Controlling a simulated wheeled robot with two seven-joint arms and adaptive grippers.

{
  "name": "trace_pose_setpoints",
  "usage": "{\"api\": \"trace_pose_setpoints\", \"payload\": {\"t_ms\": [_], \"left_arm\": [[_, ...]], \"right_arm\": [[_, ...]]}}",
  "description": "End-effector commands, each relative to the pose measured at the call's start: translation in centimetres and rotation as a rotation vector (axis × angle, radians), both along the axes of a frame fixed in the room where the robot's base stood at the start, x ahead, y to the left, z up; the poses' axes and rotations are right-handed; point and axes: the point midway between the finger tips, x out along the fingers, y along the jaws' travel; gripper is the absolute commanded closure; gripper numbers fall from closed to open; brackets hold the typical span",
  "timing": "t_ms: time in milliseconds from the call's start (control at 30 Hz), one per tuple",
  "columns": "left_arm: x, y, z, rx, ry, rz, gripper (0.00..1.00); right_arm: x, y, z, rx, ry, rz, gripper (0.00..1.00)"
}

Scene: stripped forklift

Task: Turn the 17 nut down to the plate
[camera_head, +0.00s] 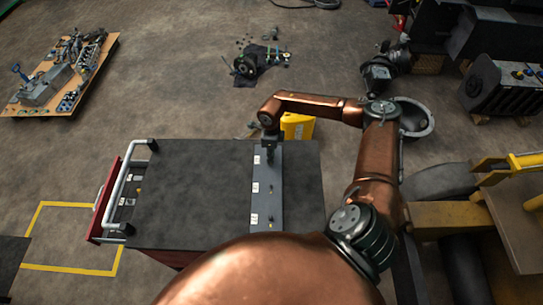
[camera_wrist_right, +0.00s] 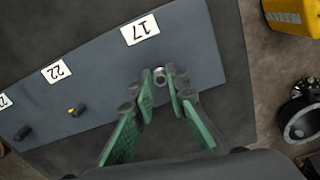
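The grey plate (camera_head: 268,205) lies on the dark cart top, with white number labels and a stud by each. In the right wrist view the plate (camera_wrist_right: 100,80) carries the label 17 (camera_wrist_right: 140,29). The 17 nut (camera_wrist_right: 158,76) is a small grey piece below that label, largely hidden between the fingertips. My right gripper (camera_head: 270,153) points down at the plate's far end. Its green-padded fingers (camera_wrist_right: 160,84) stand either side of the nut, tips close together; whether they press on it is not clear. The nut's height above the plate cannot be told. My left gripper is not in view.
The cart top (camera_head: 190,195) is otherwise bare. A yellow container (camera_head: 298,126) stands behind the cart. Yellow forklift parts (camera_head: 455,214) lie to the right.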

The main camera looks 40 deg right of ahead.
Motion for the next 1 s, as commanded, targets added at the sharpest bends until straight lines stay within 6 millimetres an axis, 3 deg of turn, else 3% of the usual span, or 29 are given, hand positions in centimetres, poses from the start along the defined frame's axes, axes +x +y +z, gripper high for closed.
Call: {"api": "trace_pose_setpoints", "payload": {"t_ms": [167,367,400,700,1000], "left_arm": [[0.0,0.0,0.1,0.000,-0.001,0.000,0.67],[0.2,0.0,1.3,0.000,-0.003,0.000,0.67],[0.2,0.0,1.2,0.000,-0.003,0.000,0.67],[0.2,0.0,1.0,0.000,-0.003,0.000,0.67],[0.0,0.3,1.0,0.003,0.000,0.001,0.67]], "right_arm": [[0.0,0.0,0.0,0.001,0.001,-0.023,1.00],[0.0,0.0,0.1,0.001,0.002,-0.418,1.00],[0.0,-0.1,0.0,0.000,0.001,-0.450,0.86],[0.0,-0.1,-0.1,0.000,0.001,-0.439,0.67],[0.1,-0.1,0.2,0.000,0.000,-0.438,0.67]]}}
